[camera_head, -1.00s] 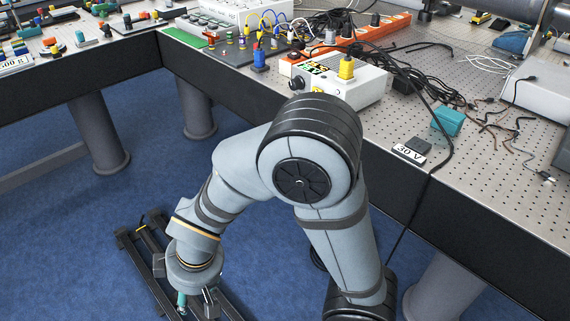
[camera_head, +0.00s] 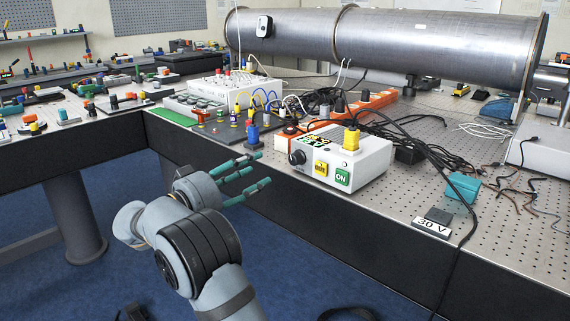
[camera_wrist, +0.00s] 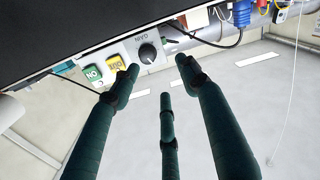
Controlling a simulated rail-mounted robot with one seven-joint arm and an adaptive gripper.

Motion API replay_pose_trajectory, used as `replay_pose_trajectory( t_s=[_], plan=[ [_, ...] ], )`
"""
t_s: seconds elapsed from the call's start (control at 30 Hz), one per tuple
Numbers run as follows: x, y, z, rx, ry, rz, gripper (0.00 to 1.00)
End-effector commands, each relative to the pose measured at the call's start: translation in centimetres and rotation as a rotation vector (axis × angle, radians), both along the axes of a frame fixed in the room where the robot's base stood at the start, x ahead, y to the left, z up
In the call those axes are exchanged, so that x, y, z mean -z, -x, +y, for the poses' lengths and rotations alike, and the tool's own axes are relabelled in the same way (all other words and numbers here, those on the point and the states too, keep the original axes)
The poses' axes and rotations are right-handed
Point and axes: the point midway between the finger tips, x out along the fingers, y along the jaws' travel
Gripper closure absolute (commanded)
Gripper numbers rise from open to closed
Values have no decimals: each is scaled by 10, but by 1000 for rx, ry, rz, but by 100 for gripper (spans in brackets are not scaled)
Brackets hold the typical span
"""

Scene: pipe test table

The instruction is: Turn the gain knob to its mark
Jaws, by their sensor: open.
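The gain knob (camera_head: 297,157) is a black round knob on the front of a white box (camera_head: 370,163). In the wrist view the knob (camera_wrist: 148,53) has a pale pointer line, with the word GAIN printed beside it on the panel; I cannot make out its mark. A yellow button (camera_head: 321,168) and a green ON button (camera_head: 342,177) sit beside the knob. My gripper (camera_head: 254,174) has teal fingers, spread open and empty, in front of the table edge, left of the knob and apart from it. In the wrist view the fingers (camera_wrist: 160,82) point towards the panel.
A blue connector (camera_head: 252,137) stands left of the box, near my fingers. A yellow plug (camera_head: 351,138) stands on top of the box. Black cables (camera_head: 425,150), a teal block (camera_head: 463,187) and a 30 A label (camera_head: 431,227) lie to the right. Open floor lies before the table.

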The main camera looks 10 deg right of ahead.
Motion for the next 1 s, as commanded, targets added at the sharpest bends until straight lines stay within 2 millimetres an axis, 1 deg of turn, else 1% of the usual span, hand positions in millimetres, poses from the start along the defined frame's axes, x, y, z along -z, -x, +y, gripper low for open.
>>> replay_pose_trajectory(
  t_s=[0.03, 0.1, 0.23, 0.37, 0.6, 0.7, 0.8, 1.0],
  plan=[
    [2, 9, -6, 38, -53, -66, 55],
    [3, 15, -10, 63, -105, -135, 55],
    [4, 12, -15, 63, -135, -176, 55],
    [4, 3, -31, 65, -137, -178, 55],
    [4, -22, -69, 64, -135, -175, 55],
    [4, -30, -81, 63, -135, -174, 55],
    [4, -36, -90, 62, -136, -174, 55],
    [4, -41, -97, 60, -136, -174, 55]
  ],
)
